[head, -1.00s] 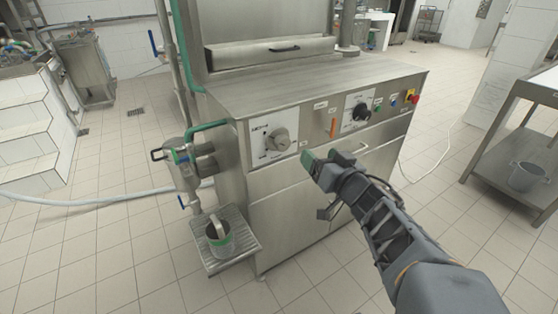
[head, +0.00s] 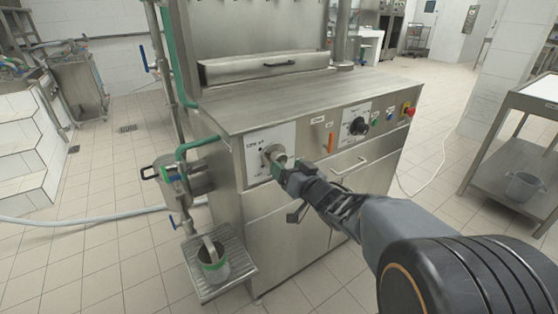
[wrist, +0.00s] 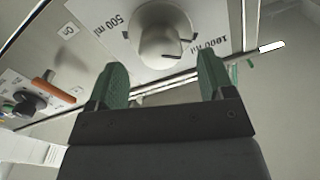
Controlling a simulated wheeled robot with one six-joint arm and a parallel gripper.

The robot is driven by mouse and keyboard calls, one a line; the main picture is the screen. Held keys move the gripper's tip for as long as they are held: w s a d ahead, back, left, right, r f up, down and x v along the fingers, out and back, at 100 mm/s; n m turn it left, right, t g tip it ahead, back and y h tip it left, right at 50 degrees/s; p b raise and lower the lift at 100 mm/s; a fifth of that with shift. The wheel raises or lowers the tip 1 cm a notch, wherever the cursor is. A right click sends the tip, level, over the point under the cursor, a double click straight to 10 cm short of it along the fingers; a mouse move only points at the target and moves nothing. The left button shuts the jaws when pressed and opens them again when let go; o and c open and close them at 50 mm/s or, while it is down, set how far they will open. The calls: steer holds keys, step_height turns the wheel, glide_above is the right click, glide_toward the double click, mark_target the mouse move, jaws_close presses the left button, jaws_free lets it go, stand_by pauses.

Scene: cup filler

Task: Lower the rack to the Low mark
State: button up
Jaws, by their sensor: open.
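A slatted metal rack (head: 237,262) sticks out low at the machine's left side and bears a metal cup with a green band (head: 213,265). I cannot make out a Low mark. My gripper (head: 283,165) is open and empty, in front of the left knob (head: 273,153) on the machine's front panel. In the wrist view the green fingertips (wrist: 163,75) are apart, with the pale knob (wrist: 166,38) beyond them. Marks reading 500 ml and 1000 ml flank that knob. I cannot tell whether the fingers touch it.
An orange lever (head: 330,141), a black knob (head: 358,126) and a red button (head: 407,108) sit further right on the panel. Green pipes (head: 196,146) run at the machine's left. A steel table (head: 525,110) stands at the right. A white hose (head: 95,219) lies on the floor.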

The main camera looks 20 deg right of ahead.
mark_target(281, 162)
steer(key=shift+b+x, duration=0.4)
steer(key=shift+x, duration=1.95)
steer(key=c, duration=0.9)
steer(key=shift+n, duration=0.3)
